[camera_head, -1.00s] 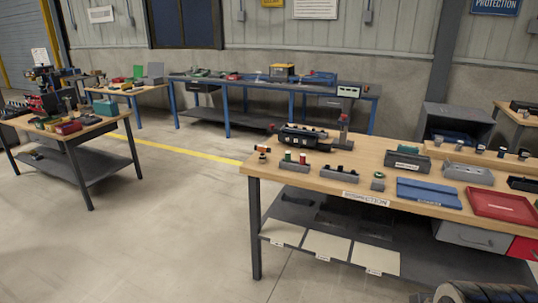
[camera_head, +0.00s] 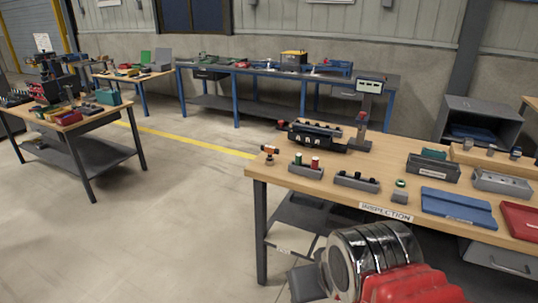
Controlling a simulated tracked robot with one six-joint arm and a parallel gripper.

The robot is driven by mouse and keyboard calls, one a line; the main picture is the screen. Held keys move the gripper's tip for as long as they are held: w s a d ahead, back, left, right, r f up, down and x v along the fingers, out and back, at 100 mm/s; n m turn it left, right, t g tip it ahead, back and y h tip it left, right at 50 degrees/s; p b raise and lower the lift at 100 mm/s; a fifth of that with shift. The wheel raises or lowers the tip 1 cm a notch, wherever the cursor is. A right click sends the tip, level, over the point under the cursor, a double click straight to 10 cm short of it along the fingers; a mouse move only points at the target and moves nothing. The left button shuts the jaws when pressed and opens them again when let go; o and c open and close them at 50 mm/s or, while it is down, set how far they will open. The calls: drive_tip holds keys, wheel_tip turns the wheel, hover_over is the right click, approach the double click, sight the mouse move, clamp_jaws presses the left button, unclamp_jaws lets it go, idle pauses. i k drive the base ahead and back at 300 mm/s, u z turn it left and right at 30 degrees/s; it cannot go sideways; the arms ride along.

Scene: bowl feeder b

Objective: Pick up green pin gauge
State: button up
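A small green pin (camera_head: 298,159) stands upright in a grey block (camera_head: 306,172) near the left end of the inspection bench (camera_head: 262,172). A red pin (camera_head: 315,163) stands beside it in the same block. A second small green-topped piece (camera_head: 400,184) sits by a grey block farther right. Which one is the green pin gauge is too small to read for certain. Part of my arm, silver and red, shows at the bottom below the bench front. My gripper's fingers are not in view.
A second grey holder (camera_head: 357,182) with dark pieces stands right of the pin block. A dark fixture (camera_head: 315,136) is behind. A blue case (camera_head: 458,206) and a red tray (camera_head: 520,221) lie to the right. Open floor (camera_head: 190,220) lies left of the bench.

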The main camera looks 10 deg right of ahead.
sight(298, 156)
drive_tip(key=u, duration=0.2)
drive_tip(key=i, duration=2.2)
drive_tip(key=z, duration=0.3)
